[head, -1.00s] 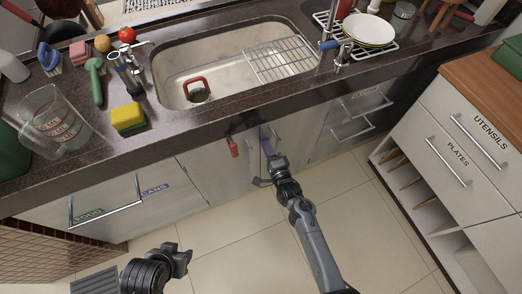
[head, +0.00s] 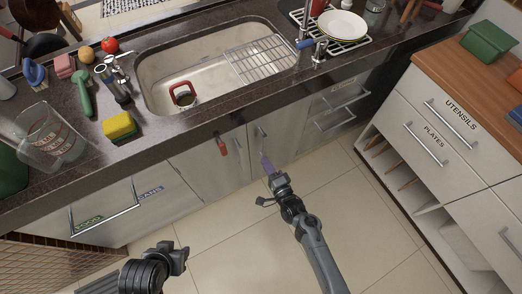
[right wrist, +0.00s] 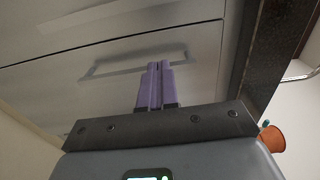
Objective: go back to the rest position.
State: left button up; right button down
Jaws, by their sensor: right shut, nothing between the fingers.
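My right gripper (head: 265,157) is in front of the lower cabinet doors under the sink. Its purple fingers are together with nothing between them, and they also show side by side in the right wrist view (right wrist: 159,70). In the head view the fingertips overlap the lower part of a cabinet door (head: 270,136); I cannot tell how far apart they are. My left gripper (head: 184,257) is low in the head view, over the floor. Its fingers are too dark and small to read.
The dark counter (head: 200,139) holds a sink (head: 160,62), a yellow sponge (head: 120,126) and a glass jug (head: 52,135). A drawer unit (head: 432,150) stands at the right. The tiled floor (head: 350,215) between is clear. A drawer handle (right wrist: 133,62) lies beyond the fingers.

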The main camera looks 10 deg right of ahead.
jog(key=s+d+f+g+p, duration=0.1)
jog(key=s+d+f+p, duration=0.15)
jog(key=s, duration=0.55)
jog(key=s+d+r+n+g+h+p, duration=0.1)
jog(key=s+d+r+n+g+h, duration=0.1)
jog(key=s+d+r+n+g, duration=0.45)
jog(key=s+d+r+n+g+h+p, duration=0.15)
jog(key=s+r+n, duration=0.25)
jog(key=r, duration=0.5)
jog(key=s+d+r+n+g+h, duration=0.1)
jog(key=s+d+n+g, duration=0.1)
jog(key=s+n, duration=0.15)
jog(key=s+d+r+n+g+h, duration=0.1)
jog(key=s+d+r+n+g, duration=0.15)
jog(key=s, duration=0.25)
notch_tip(320, 180, up, 37)
jog(key=p, duration=3.7)
jog(key=shift+a, duration=0.45)
jog(key=shift+w+r, duration=0.1)
